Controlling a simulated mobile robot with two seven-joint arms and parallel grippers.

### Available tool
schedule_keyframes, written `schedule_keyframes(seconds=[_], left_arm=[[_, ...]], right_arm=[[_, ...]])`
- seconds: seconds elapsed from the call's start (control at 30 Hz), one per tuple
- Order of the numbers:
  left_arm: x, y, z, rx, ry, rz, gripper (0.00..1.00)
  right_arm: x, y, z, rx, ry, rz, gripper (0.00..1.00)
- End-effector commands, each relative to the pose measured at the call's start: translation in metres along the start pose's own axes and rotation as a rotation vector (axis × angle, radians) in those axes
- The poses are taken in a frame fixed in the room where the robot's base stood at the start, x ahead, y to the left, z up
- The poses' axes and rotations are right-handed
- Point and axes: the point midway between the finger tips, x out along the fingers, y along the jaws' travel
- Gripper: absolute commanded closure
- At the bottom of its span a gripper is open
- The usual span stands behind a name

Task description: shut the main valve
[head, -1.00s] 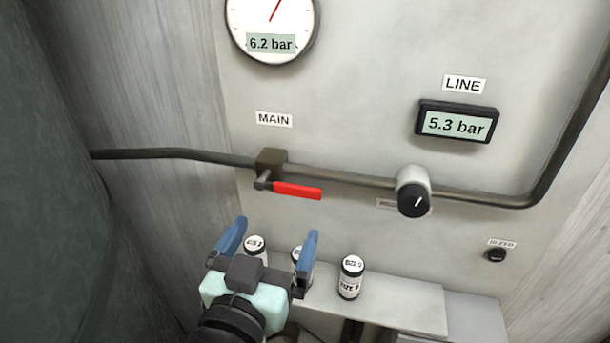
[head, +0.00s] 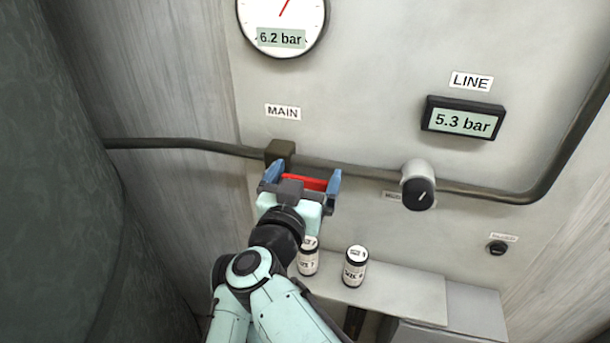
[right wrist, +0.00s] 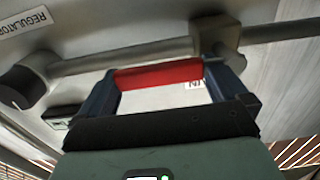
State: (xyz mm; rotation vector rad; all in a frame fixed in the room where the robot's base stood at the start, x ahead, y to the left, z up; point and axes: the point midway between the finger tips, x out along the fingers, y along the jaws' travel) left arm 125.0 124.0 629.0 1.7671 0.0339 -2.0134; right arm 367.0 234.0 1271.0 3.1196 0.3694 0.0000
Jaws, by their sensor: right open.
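The main valve (head: 279,152) is a brown block on the pipe under the MAIN label (head: 283,112). Its red lever (head: 303,183) lies along the pipe, pointing right. My right gripper (head: 305,176) is open at the lever, one blue finger near each end of the red part. In the right wrist view the red lever (right wrist: 158,74) spans the space between the open fingers (right wrist: 165,90); whether they touch it I cannot tell. The gauge (head: 282,22) reads 6.2 bar and the LINE display (head: 463,119) 5.3 bar. My left gripper is not in view.
A regulator knob (head: 418,190) sits on the pipe to the right. A small black bleed knob (head: 497,247) is lower right. Two labelled canisters, one (head: 308,257) beside my arm and one (head: 355,266) further right, stand on a shelf (head: 405,292) below.

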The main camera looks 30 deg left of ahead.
Motion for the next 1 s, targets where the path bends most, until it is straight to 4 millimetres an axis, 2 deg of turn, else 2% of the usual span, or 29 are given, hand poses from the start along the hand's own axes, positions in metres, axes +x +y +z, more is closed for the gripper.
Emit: schedule_keyframes(seconds=[0.07,0.1,0.27,0.3,0.67,1.0], left_arm=[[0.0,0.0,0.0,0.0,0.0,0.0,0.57],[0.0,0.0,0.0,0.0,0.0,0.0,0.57],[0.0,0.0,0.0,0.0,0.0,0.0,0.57],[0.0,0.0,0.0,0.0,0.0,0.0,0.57],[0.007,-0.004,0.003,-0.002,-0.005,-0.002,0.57],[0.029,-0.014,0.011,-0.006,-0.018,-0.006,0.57]], right_arm=[[0.0,0.0,0.0,0.0,0.0,0.0,0.0],[0.0,0.0,0.0,0.0,0.0,0.0,0.06],[-0.001,0.0,0.0,0.0,0.0,0.0,0.59],[-0.001,0.0,0.0,0.0,0.0,0.0,0.61],[-0.001,0.001,0.007,0.08,-0.001,0.0,0.61],[-0.001,0.0,0.027,0.35,-0.002,0.0,0.61]])
